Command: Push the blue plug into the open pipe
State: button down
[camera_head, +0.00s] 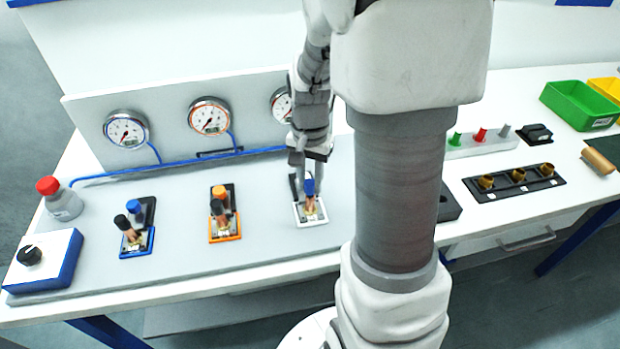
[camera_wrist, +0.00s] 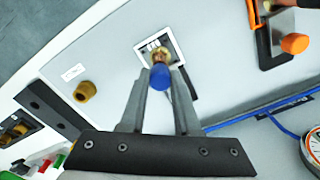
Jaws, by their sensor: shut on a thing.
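My gripper (camera_head: 309,178) points down over the white-framed fitting (camera_head: 297,215) and is shut on the blue plug (camera_head: 309,187). In the wrist view the blue plug (camera_wrist: 160,82) sits between the two fingertips (camera_wrist: 161,78). The brass open pipe (camera_head: 311,206) is just below the plug, inside the white frame. In the wrist view the pipe (camera_wrist: 160,54) shows right beyond the plug, roughly in line with it. I cannot tell whether the plug's tip is inside the pipe or only over it.
An orange-framed fitting (camera_head: 226,236) and a blue-framed fitting (camera_head: 136,250) stand to the left. Pressure gauges (camera_head: 209,116) line the back panel. A brass piece (camera_wrist: 85,91) stands beside the white frame. A black holder (camera_head: 480,193) and green bin (camera_head: 580,106) are at right.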

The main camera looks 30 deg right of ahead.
aim_at(310, 182)
jog(key=shift+f+b, duration=0.55)
jog(key=shift+f, duration=0.25)
jog(key=c, duration=0.6)
grip_release()
jog(key=shift+r, duration=0.1)
jog(key=shift+o, duration=0.2)
notch_tip(310, 182, up, 17)
jog(key=p, duration=0.1)
jog(key=shift+r+p, duration=0.2)
jog(key=shift+p, duration=0.2)
